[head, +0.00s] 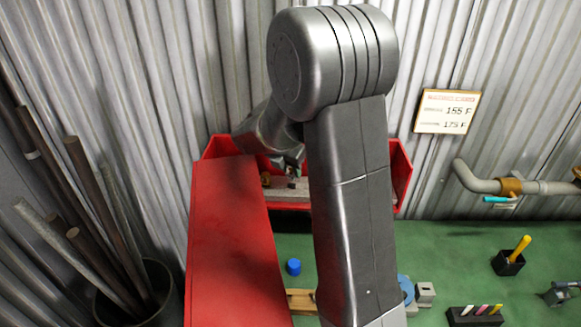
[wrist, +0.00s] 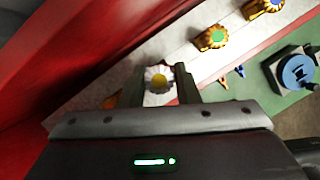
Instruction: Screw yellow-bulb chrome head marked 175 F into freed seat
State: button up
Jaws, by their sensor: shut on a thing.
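In the wrist view, my gripper (wrist: 164,72) is shut on a chrome head with a yellow centre (wrist: 158,80). The head sits between the two fingers, its round toothed face toward the camera. No 175 F marking can be read on it. Behind it is a pale grey strip inside the red box (wrist: 60,65); I cannot tell whether the head touches the strip or is in a seat. In the head view, my arm hides most of the red box (head: 401,175) and the held head.
Brass heads with a green centre (wrist: 217,37) and a blue centre (wrist: 272,4) stand along the strip. A red panel (head: 225,240) stands at the box's left. A sign (head: 447,111) reads 155 F and 175 F. A blue cap (head: 293,267) and black holder (head: 508,262) are on the green bench.

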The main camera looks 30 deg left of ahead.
aim_at(289, 174)
jog(key=shift+f+b, duration=0.9)
jog(key=shift+f, duration=0.75)
jog(key=m+h+p, duration=0.1)
jog(key=m, duration=0.2)
jog(key=shift+a+r, duration=0.1)
jog(key=shift+m+g+h+p, duration=0.35)
jog(key=shift+m+h, duration=0.25)
jog(key=shift+m, duration=0.8)
